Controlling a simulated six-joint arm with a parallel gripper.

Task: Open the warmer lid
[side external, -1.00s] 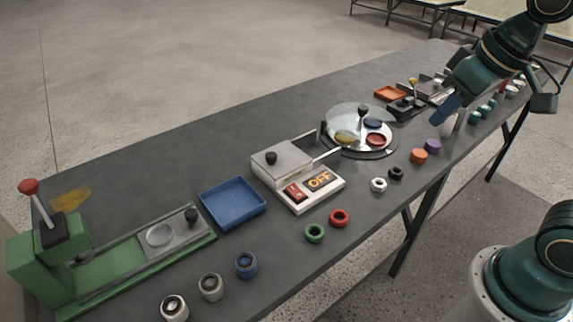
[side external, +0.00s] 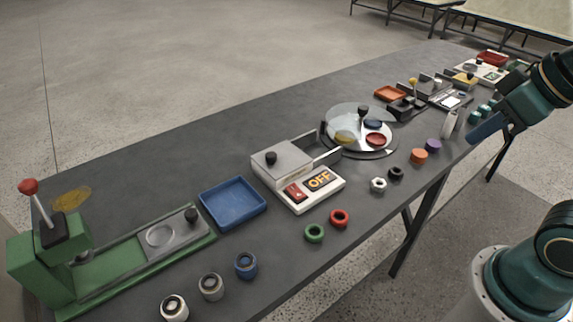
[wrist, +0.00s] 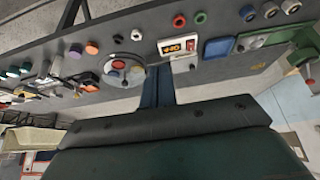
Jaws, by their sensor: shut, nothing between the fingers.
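The warmer (side external: 312,198) is a white box with a red switch and a display reading OFF, at the middle of the table in the side view. Its grey lid (side external: 291,166) lies flat on the back part and has a black knob (side external: 271,158). The warmer's display also shows in the wrist view (wrist: 180,45), upside down and small. My gripper (side external: 474,139) has blue fingers and is shut and empty. The fingers also show in the wrist view (wrist: 158,72).
A round turntable (side external: 375,153) with a clear cover stands right of the warmer. A blue tray (side external: 233,222) lies to its left, beyond it a green press (side external: 45,262). Red (side external: 339,218) and green (side external: 314,233) rings lie in front.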

